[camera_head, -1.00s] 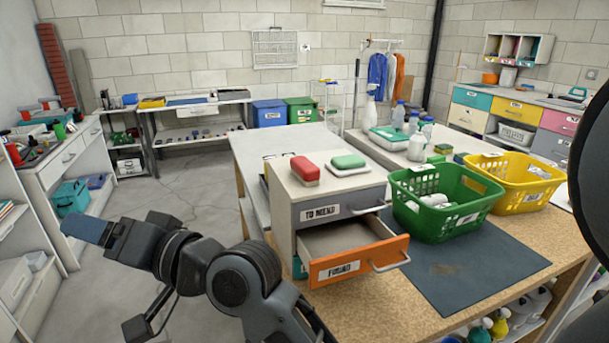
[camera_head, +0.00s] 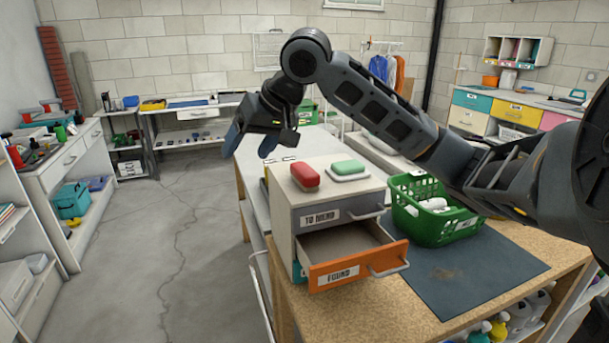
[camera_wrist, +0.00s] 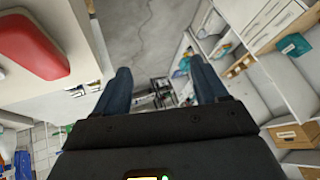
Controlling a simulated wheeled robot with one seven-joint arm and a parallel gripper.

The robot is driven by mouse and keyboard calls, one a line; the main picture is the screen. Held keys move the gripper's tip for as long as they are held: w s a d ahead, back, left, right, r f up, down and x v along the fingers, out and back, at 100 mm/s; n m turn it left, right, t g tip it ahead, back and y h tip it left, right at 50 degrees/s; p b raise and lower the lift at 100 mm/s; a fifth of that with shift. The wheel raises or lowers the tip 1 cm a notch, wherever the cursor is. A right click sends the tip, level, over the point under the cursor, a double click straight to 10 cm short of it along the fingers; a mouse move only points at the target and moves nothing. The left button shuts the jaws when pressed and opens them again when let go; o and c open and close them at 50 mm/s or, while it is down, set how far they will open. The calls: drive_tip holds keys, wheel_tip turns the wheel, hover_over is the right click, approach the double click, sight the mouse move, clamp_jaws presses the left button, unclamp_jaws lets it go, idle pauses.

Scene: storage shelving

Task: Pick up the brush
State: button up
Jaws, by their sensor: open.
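A red rounded block (camera_head: 305,174), seemingly the brush, lies on the left of the small cabinet's top (camera_head: 331,186). No bristles can be made out on it. A green-topped block (camera_head: 348,168) on a white base lies to its right. My gripper (camera_head: 253,143) hangs in the air up and left of the red block, its fingers pointing down. It is open and empty. In the wrist view the red block (camera_wrist: 30,45) is at the upper left, outside the fingers (camera_wrist: 165,85), and floor and shelving show between them.
The cabinet's orange drawer (camera_head: 358,267) is pulled out and looks empty; the grey drawer (camera_head: 325,213) above it is shut. A green basket (camera_head: 430,215) with white items stands to the right on a dark mat (camera_head: 470,270). My arm crosses over the basket. Open floor lies left.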

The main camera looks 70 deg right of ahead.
sight(303, 167)
drive_tip(key=s+d+g, duration=0.1)
drive_tip(key=s+d, duration=0.1)
drive_tip(key=s, duration=0.1)
drive_tip(key=s+d+m+g+h, duration=0.1)
drive_tip(key=s+d, duration=0.2)
drive_tip(key=s+d+g+h, duration=0.1)
drive_tip(key=s+d+g, duration=0.1)
drive_tip(key=s, duration=0.1)
drive_tip(key=shift+d+m, duration=0.25)
drive_tip(key=shift+m, duration=0.15)
drive_tip(key=shift+s+d+f, duration=0.1)
drive_tip(key=shift+s+d, duration=0.1)
drive_tip(key=shift+p+x, duration=0.65)
drive_tip(key=shift+x, duration=3.1)
drive_tip(key=shift+s, duration=0.1)
drive_tip(key=shift+a, duration=0.1)
drive_tip(key=c, duration=1.1)
